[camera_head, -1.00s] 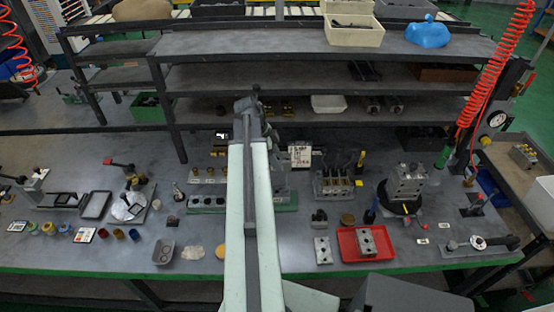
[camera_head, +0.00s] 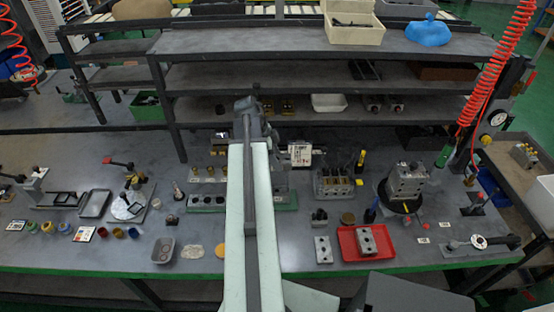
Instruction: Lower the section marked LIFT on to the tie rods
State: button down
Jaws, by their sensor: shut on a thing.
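My pale green arm runs up the middle of the head view and ends in a grey joint over the bench, below the shelves. The arm hides my gripper's jaws and whatever is between them. The LIFT mark cannot be read, and no tie rods can be made out clearly.
A valve block with several upright parts (camera_head: 333,184) is further right. A red tray (camera_head: 346,246) with a grey block, and a grey block on a round dark stand (camera_head: 397,206), are beyond. Shelves rise behind.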

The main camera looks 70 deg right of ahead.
jog(key=shift+f+b, duration=5.75)
jog(key=shift+c, duration=2.4)
grip_release()
jog(key=p+v, duration=0.7)
jog(key=v, duration=0.1)
jog(key=shift+s+r+p, duration=0.1)
jog(key=shift+p, duration=0.2)
